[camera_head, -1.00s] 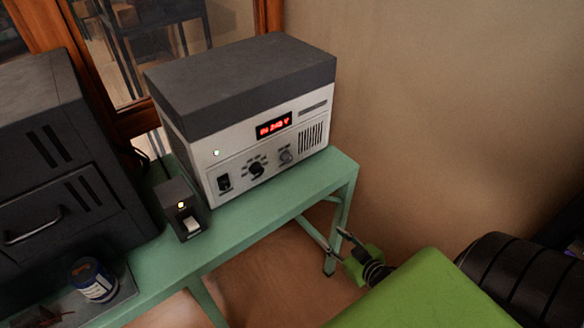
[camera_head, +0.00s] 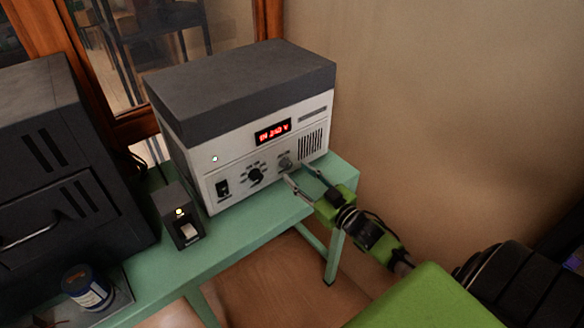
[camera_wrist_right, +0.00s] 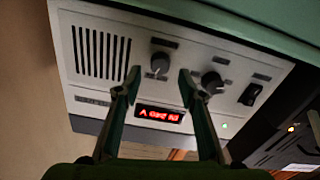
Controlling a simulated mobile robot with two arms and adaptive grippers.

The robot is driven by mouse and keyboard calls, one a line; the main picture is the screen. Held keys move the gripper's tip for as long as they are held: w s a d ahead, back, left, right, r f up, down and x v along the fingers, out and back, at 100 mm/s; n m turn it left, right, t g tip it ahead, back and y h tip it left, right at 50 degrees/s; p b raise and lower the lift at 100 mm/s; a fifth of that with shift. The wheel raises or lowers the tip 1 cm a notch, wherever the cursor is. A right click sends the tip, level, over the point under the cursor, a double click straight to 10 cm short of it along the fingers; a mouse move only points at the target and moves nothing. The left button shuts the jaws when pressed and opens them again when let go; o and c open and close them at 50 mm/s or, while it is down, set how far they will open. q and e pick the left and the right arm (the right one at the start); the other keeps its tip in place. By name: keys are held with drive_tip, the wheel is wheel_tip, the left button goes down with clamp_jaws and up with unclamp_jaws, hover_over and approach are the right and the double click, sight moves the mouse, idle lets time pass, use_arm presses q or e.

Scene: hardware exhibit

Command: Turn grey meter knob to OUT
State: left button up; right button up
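The grey meter knob (camera_head: 286,163) is on the right part of the white front panel of the meter box (camera_head: 228,168). It shows near the top middle of the upside-down wrist view (camera_wrist_right: 160,63). A black knob (camera_head: 255,174) is beside it. My right gripper (camera_head: 299,174) is open and empty in front of the grey knob. In the wrist view its two fingertips (camera_wrist_right: 159,74) are apart, one to each side of the knob, with no clear contact. The knob's label is too small to read. My left gripper is not in view.
A red display (camera_head: 273,131) is lit above the knobs, and a rocker switch (camera_head: 222,188) is at left. A small black box (camera_head: 179,215) stands on the green table (camera_head: 255,221). A dark cabinet (camera_head: 60,165) is at left. The wall is to the right.

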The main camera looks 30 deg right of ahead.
sight(289, 167)
drive_tip(key=shift+w+a, duration=0.15)
drive_tip(key=shift+w, duration=1.75)
clamp_jaws()
drive_tip(key=shift+n, duration=0.3)
drive_tip(key=n, duration=0.3)
drive_tip(key=shift+n, duration=2.2)
